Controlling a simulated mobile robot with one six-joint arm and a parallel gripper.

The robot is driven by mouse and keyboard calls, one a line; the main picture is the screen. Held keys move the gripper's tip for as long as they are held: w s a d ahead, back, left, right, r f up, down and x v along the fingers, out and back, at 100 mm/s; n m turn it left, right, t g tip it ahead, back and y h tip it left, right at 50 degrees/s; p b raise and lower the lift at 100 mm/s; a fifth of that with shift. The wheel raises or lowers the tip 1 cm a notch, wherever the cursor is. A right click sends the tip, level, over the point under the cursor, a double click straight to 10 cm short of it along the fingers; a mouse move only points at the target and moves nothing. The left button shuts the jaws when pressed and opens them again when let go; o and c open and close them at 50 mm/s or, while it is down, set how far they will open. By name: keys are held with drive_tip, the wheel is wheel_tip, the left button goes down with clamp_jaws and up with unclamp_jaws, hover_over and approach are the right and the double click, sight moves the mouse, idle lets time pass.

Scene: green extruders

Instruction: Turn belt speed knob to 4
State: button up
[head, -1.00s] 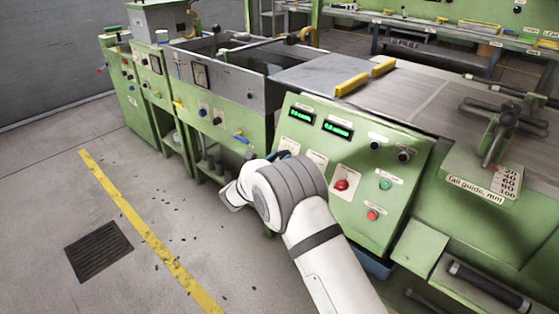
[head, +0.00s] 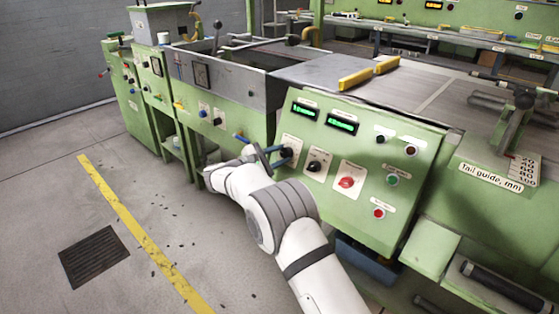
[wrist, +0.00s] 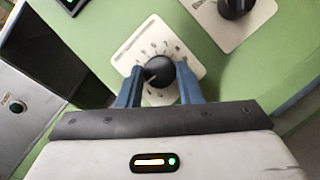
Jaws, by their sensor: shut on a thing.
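The black belt speed knob (wrist: 158,72) sits on a white dial plate (wrist: 128,58) with numbers around it, in the wrist view. My gripper (wrist: 160,86) has its blue fingers on either side of this knob and is shut on it. The pointer's exact setting is too small to read. In the head view the knob (head: 287,152) is at the left of the green sloped panel, with my gripper (head: 281,155) at it. Two green digital displays (head: 341,124) are lit above; their digits are not legible.
A second black knob (head: 315,166) is just right of the held one; it also shows in the wrist view (wrist: 236,6). A red button (head: 346,182), a green button (head: 392,180) and a lower red button (head: 378,213) are farther right.

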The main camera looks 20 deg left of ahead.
drive_tip(key=m+g, duration=0.1)
drive_tip(key=m, duration=0.2)
drive_tip(key=m+g+h, duration=0.1)
drive_tip(key=m, duration=0.2)
drive_tip(key=shift+w+r+m+g, duration=0.15)
drive_tip(key=shift+m+g, duration=0.15)
drive_tip(key=shift+m, duration=0.1)
drive_tip(key=m+g+p, duration=0.1)
drive_tip(key=m, duration=0.3)
drive_tip(key=shift+a+r+g, duration=0.1)
drive_tip(key=shift+g, duration=0.3)
drive_tip(key=shift+m+g, duration=0.3)
drive_tip(key=shift+m, duration=0.6)
drive_tip(key=shift+y, duration=0.3)
drive_tip(key=o, duration=1)
drive_tip(key=shift+c, duration=0.2)
drive_tip(key=p+v, duration=0.3)
drive_tip(key=v, duration=0.4)
drive_tip(key=shift+s+a, duration=0.25)
drive_tip(key=shift+a, duration=0.05)
drive_tip(key=shift+r, duration=0.1)
